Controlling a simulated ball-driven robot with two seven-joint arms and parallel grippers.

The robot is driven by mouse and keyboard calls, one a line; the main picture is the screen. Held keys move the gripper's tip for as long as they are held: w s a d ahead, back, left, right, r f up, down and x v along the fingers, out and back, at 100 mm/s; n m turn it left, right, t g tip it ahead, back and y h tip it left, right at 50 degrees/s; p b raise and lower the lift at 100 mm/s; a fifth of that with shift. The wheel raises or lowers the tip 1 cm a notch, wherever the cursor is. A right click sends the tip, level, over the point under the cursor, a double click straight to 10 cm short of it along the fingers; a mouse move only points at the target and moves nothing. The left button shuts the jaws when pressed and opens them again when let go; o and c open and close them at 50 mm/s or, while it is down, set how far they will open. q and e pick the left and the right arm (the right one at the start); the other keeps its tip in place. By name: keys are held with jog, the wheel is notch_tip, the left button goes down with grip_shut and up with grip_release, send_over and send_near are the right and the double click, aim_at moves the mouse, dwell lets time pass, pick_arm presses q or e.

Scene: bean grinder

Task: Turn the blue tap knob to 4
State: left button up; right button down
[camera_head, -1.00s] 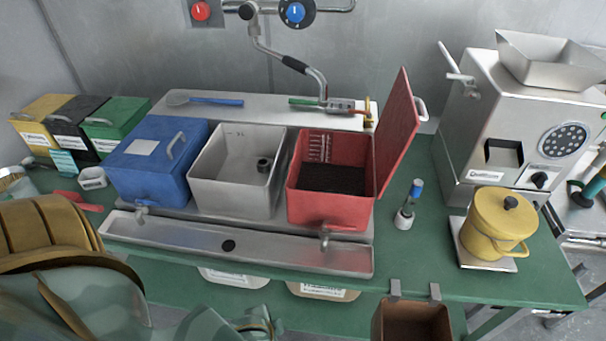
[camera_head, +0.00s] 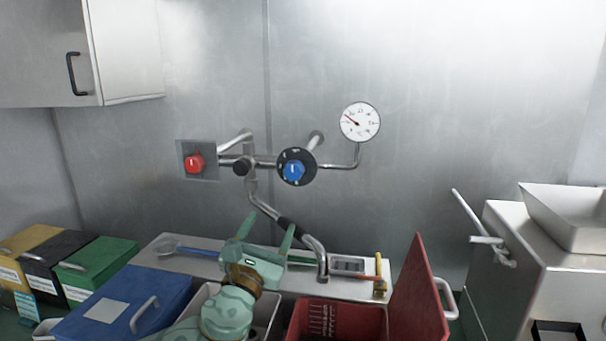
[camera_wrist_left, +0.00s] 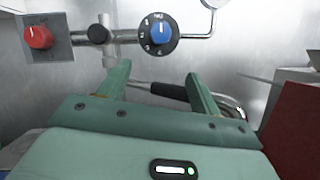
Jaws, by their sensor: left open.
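The blue tap knob (camera_head: 293,170) sits on a round black dial on the back wall, with a white pointer line on it. In the left wrist view the blue knob (camera_wrist_left: 160,34) is beyond and above the fingers, its line pointing about straight up; small white marks ring the dial but are hard to read. My left gripper (camera_head: 265,226) is open and empty, below and to the left of the knob, apart from it. In the left wrist view its two green fingers (camera_wrist_left: 157,80) are spread. My right gripper is not in view.
A red knob (camera_head: 194,163) on a wall plate and a black knob (camera_head: 241,167) lie left of the dial. A gauge (camera_head: 360,122) is at upper right. A bent spout with a black grip (camera_head: 290,228) hangs below the dial. The red lid (camera_head: 420,295) stands open.

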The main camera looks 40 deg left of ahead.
pick_arm(q)
send_near(292, 175)
jog(key=x, duration=0.9)
jog(key=shift+w+a+r, duration=0.15)
jog(key=shift+w, duration=0.15)
jog(key=shift+w+a+r, duration=0.15)
jog(key=shift+w+a, duration=0.05)
jog(key=shift+w, duration=0.3)
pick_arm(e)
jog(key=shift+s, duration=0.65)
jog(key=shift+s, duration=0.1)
pick_arm(q)
jog(key=c, duration=1)
